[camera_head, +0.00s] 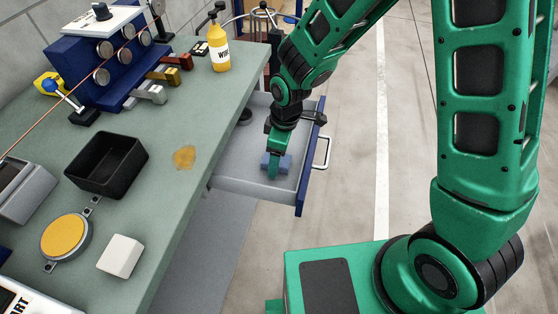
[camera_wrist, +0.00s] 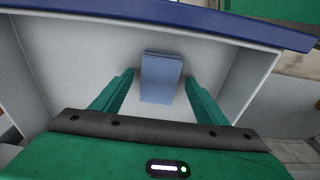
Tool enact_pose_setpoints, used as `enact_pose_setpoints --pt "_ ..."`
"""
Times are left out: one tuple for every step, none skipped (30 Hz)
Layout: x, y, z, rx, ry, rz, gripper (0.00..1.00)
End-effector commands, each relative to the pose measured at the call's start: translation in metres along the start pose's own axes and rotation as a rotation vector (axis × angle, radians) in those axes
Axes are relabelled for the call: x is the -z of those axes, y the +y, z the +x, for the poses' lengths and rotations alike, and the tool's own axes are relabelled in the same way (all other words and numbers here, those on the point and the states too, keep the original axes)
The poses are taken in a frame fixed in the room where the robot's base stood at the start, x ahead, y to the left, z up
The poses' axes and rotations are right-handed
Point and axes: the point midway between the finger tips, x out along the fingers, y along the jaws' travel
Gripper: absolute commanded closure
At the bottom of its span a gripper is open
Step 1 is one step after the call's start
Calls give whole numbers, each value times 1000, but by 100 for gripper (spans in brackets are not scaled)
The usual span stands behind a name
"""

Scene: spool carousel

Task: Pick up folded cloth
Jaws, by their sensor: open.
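The folded cloth (camera_wrist: 161,78) is a small blue-grey block lying on the floor of the open drawer. In the head view the cloth (camera_head: 284,161) shows only partly, behind my gripper. My gripper (camera_head: 274,165) points down into the drawer. In the wrist view my gripper (camera_wrist: 160,95) is open, with one green finger on each side of the cloth and a gap on both sides. The drawer (camera_wrist: 60,50) has pale grey walls and a blue front; it also shows in the head view (camera_head: 240,187).
The drawer juts from the green workbench (camera_head: 165,215), with a metal handle (camera_head: 322,152) on its front. On the bench are a black bin (camera_head: 107,165), a white block (camera_head: 120,256), a yellow round pad (camera_head: 65,237), a yellow bottle (camera_head: 218,48) and a blue machine (camera_head: 95,75).

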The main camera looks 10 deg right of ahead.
Motion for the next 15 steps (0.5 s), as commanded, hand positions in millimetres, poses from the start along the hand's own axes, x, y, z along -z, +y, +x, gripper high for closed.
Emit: enact_pose_setpoints --pt "0 0 0 0 0 0 33" --pt "0 0 0 0 0 0 33" --pt "0 0 1 0 0 0 33" --pt "0 0 1 0 0 0 33" --pt "0 0 2 0 0 0 33" --pt "0 0 2 0 0 0 33" --pt "0 0 2 0 0 0 33" --pt "0 0 3 0 0 0 33" --pt "-1 0 3 0 0 0 33" --pt "-1 0 4 0 0 0 33" --pt "-1 0 4 0 0 0 33" --pt "-1 0 4 0 0 0 33" --pt "-1 0 4 0 0 0 33" --pt "-1 0 4 0 0 0 33" --pt "-1 0 5 0 0 0 33"
